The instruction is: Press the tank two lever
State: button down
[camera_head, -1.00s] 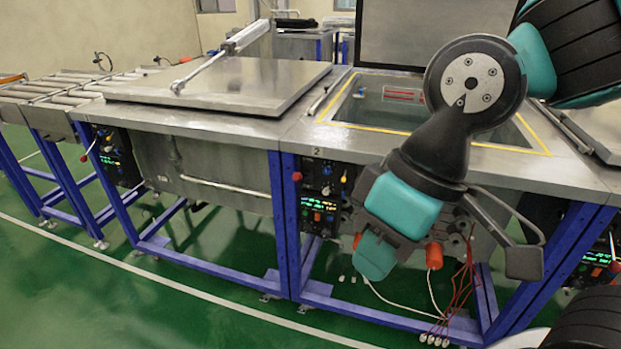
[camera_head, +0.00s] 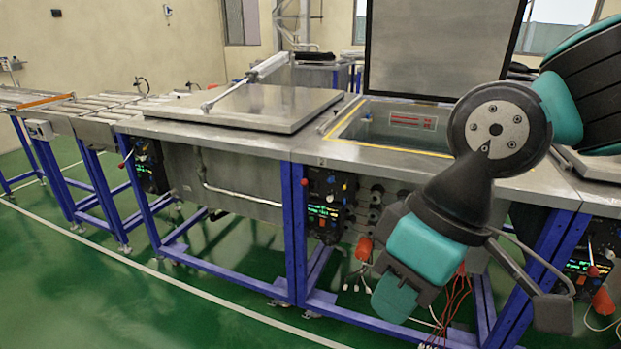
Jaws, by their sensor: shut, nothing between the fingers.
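Tank two (camera_head: 345,142), marked "2", is the open tank with a yellow-edged rim. Its control panel (camera_head: 325,238) is on its front, at the left end, with lit displays and small knobs. A small red-tipped lever (camera_head: 304,182) sticks out at the panel's upper left. Its lid (camera_head: 440,50) stands upright behind the opening. My gripper (camera_head: 393,298) has teal pads and is shut and empty. It shows in front of tank two's lower front, right of and below the lever, apart from it. My arm hides part of the tank's right side.
A tank with a shut lid (camera_head: 255,108) and its own panel (camera_head: 150,165) stands to the left, with a roller conveyor (camera_head: 75,108) beyond. Blue legs and hanging red wires (camera_head: 458,305) are under tank two. The green floor (camera_head: 190,318) in front is clear.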

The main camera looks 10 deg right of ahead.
aim_at(304, 184)
jog(key=z, duration=0.05)
jog(key=i, duration=1.1)
jog(key=u, duration=0.6)
